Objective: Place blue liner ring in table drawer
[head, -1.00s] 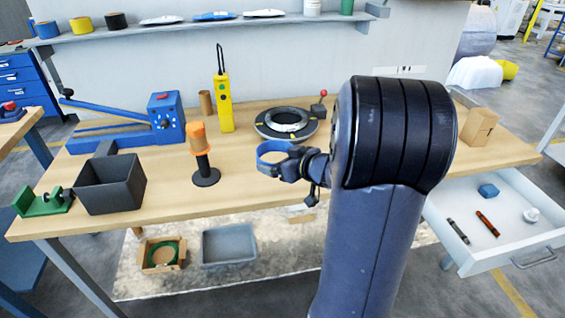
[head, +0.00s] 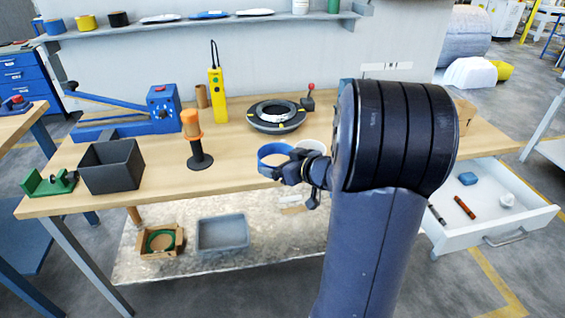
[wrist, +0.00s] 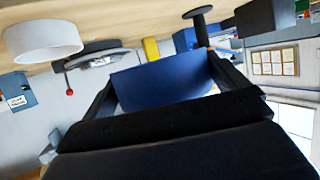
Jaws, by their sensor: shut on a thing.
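The blue liner ring (head: 272,153) is held at the end of my gripper (head: 290,166), above the wooden table near its front middle. In the wrist view the blue ring (wrist: 165,82) fills the space between my gripper's fingers (wrist: 165,95), which are shut on it. The table drawer (head: 500,222) is pulled out at the right, below the tabletop, with a pale interior. My arm stands between the ring and the drawer in the head view and hides part of the drawer's left side.
A black coil (head: 276,116), an orange-handled post (head: 194,140) and a dark bin (head: 111,166) stand on the table (head: 235,172). A white ring (wrist: 44,40) shows in the wrist view.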

